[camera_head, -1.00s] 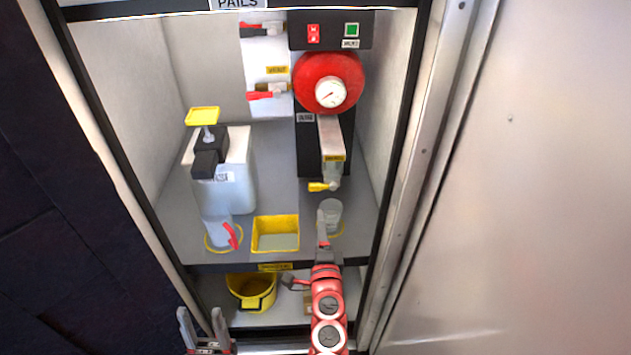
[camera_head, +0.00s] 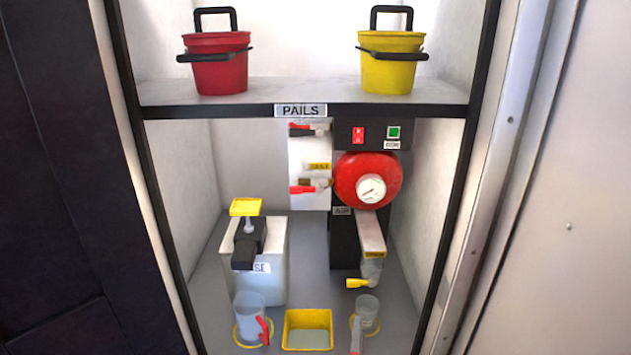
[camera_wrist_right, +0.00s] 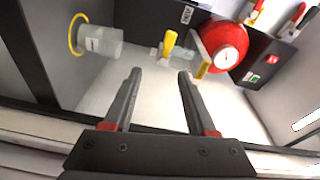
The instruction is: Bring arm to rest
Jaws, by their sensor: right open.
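My right gripper (camera_wrist_right: 160,74) is open and empty in the right wrist view, with a clear gap between its two dark fingers. In the head view only a tip of my right gripper (camera_head: 356,336) shows at the bottom edge, in front of the clear cup (camera_head: 367,311). The cup stands at a yellow ring on the cabinet floor, under the spout with a yellow lever (camera_head: 357,283). In the right wrist view the cup (camera_wrist_right: 103,41) is left of the fingers and apart from them. My left gripper is not in view.
A white jug with a pump (camera_head: 258,275), a clear pitcher with a red handle (camera_head: 249,315) and a yellow tray (camera_head: 307,316) stand left of the cup. A red tank (camera_head: 350,170) with a gauge is above. A red pail (camera_head: 217,65) and a yellow pail (camera_head: 390,65) sit on the upper shelf.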

